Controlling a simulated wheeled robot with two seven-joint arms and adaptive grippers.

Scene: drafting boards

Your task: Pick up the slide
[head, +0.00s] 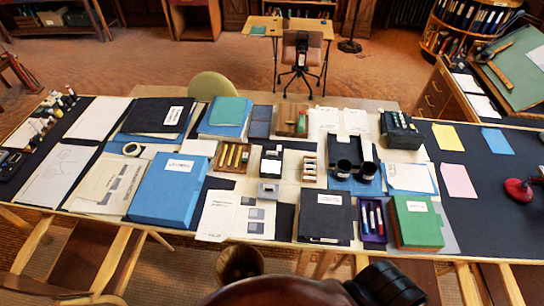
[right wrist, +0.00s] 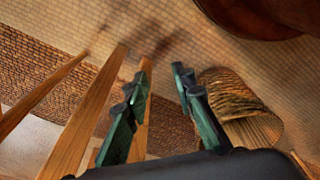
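I cannot single out the slide with certainty. A small wooden tray (head: 310,168) near the middle of the table holds several small pale pieces, too small to make out; they may be slides. Left of it lies a small white-topped dark square object (head: 271,165), with a small grey device (head: 268,192) just in front of it. My right gripper (right wrist: 162,92) is open and empty in the right wrist view, with its two fingers apart over the floor. It is away from the tabletop items. My left gripper is in neither view.

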